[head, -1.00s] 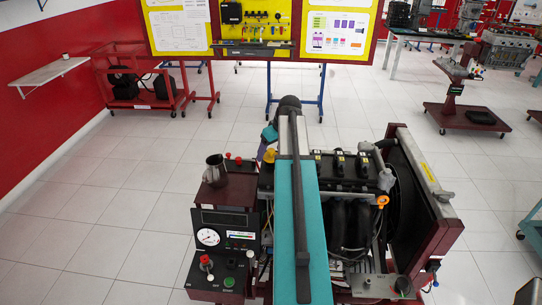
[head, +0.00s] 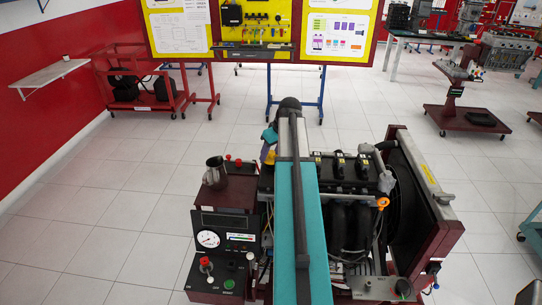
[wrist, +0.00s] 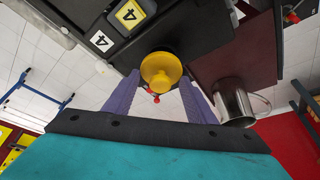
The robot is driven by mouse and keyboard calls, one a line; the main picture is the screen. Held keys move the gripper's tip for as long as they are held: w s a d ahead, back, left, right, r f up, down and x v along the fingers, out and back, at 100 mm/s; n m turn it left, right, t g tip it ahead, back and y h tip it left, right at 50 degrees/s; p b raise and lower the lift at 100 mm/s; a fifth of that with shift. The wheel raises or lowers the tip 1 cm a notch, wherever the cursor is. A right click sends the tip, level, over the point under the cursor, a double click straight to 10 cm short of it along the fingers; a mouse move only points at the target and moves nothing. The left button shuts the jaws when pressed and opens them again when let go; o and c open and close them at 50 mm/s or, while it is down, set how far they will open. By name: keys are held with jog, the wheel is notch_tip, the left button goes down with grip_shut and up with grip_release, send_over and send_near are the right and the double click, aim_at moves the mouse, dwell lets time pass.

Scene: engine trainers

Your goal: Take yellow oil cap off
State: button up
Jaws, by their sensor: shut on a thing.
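The yellow oil cap (wrist: 160,70) shows in the wrist view, round with a narrower knob. It is at the edge of the black engine cover (wrist: 135,50). My gripper (wrist: 159,88) has its two purple fingers on either side of the cap, shut on it. I cannot tell whether the cap is seated or slightly lifted.
A metal jug (wrist: 236,103) stands on a dark red platform (wrist: 240,55) close to my right finger in the wrist view. A control panel with a gauge (head: 208,238) is left of the engine. The radiator (head: 425,185) is at the right. The tiled floor at left is clear.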

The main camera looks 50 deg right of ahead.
aim_at(271, 152)
jog(key=shift+r, duration=0.15)
jog(key=shift+r+b, duration=0.85)
jog(key=shift+r, duration=0.65)
jog(key=s+a+r+b, duration=0.1)
jog(key=s+a+b, duration=0.1)
jog(key=s, duration=0.5)
jog(key=s+a+b, duration=0.2)
jog(key=s, duration=0.6)
jog(key=shift+s+r, duration=0.25)
jog(key=shift+r, duration=0.1)
jog(key=w+a, duration=0.9)
jog(key=w, duration=0.2)
jog(key=w+a, duration=0.5)
jog(key=a, duration=0.7)
jog(key=w+a, duration=0.5)
jog(key=a, duration=0.7)
jog(key=w+a+n, duration=0.1)
jog(key=w+a, duration=0.4)
jog(key=a, duration=0.8)
jog(key=shift+w+r+y, duration=0.15)
jog(key=shift+r+y, duration=0.15)
jog(key=shift+r, duration=0.15)
